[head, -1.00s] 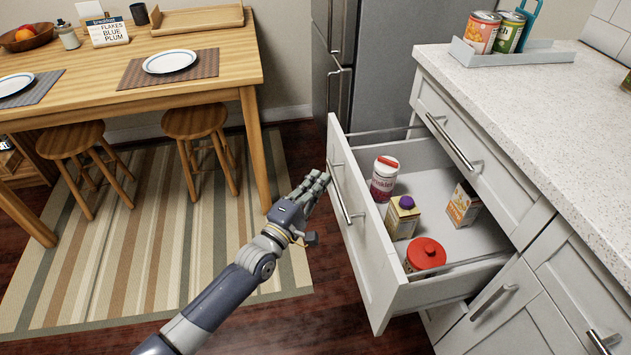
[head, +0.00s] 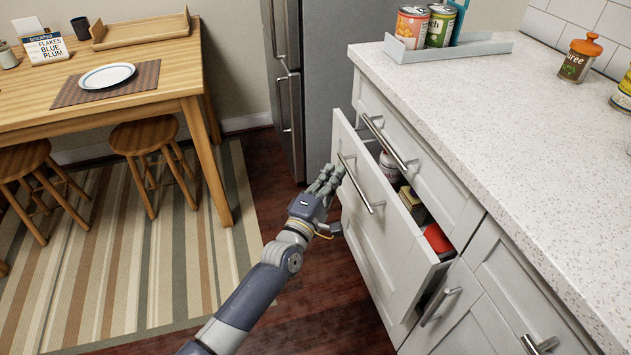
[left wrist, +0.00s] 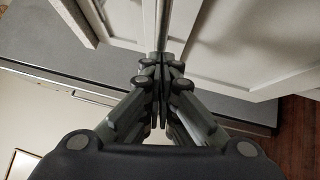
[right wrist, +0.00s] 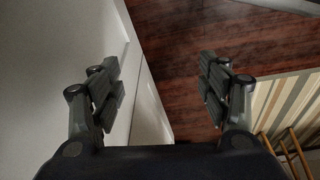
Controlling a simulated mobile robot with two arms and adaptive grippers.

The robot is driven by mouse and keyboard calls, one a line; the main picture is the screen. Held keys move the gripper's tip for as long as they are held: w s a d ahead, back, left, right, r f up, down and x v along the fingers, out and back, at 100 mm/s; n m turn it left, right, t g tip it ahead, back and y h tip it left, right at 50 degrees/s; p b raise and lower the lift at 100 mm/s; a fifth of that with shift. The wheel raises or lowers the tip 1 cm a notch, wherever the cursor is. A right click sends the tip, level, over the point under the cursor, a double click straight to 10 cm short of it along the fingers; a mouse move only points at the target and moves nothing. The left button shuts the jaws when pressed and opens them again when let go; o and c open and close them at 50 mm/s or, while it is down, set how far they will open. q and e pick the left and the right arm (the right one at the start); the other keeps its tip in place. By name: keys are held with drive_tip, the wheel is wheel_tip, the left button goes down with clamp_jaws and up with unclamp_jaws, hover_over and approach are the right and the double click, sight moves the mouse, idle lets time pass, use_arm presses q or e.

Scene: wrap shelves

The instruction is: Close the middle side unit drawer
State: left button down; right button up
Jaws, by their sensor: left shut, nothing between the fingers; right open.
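The middle side unit drawer (head: 375,240) is a white drawer with a bar handle (head: 359,184). It stands partly open, with a narrow gap at its top. A red-lidded container (head: 438,240), a carton (head: 412,204) and a pink-and-white canister (head: 389,166) show inside it. My left gripper (head: 328,180) is shut and empty, with its fingertips at the drawer front near the handle's upper end. In the left wrist view, its closed fingers (left wrist: 160,85) point at white panels; contact is unclear. My right gripper (right wrist: 160,90) is open and empty, and is outside the head view.
The speckled countertop (head: 490,130) overhangs the unit. A grey tray (head: 468,48) with cans stands on it. A top drawer (head: 420,150) is shut above. A grey fridge (head: 325,80) is behind, and a wooden table (head: 150,85) with stools is left. Floor beside the drawer is clear.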

sight(360, 162)
use_arm(q)
drive_tip(key=d, duration=0.1)
drive_tip(key=w+d, duration=0.1)
drive_tip(key=d+b, duration=0.1)
drive_tip(key=d, duration=0.1)
drive_tip(key=shift+w+d, duration=0.1)
drive_tip(key=shift+w, duration=0.15)
drive_tip(key=shift+w+d, duration=0.2)
drive_tip(key=shift+d, duration=0.25)
drive_tip(key=shift+d+r, duration=0.1)
drive_tip(key=shift+d, duration=0.05)
use_arm(e)
wheel_tip(360, 162, up, 6)
drive_tip(key=shift+f, duration=0.1)
drive_tip(key=shift+s, duration=0.1)
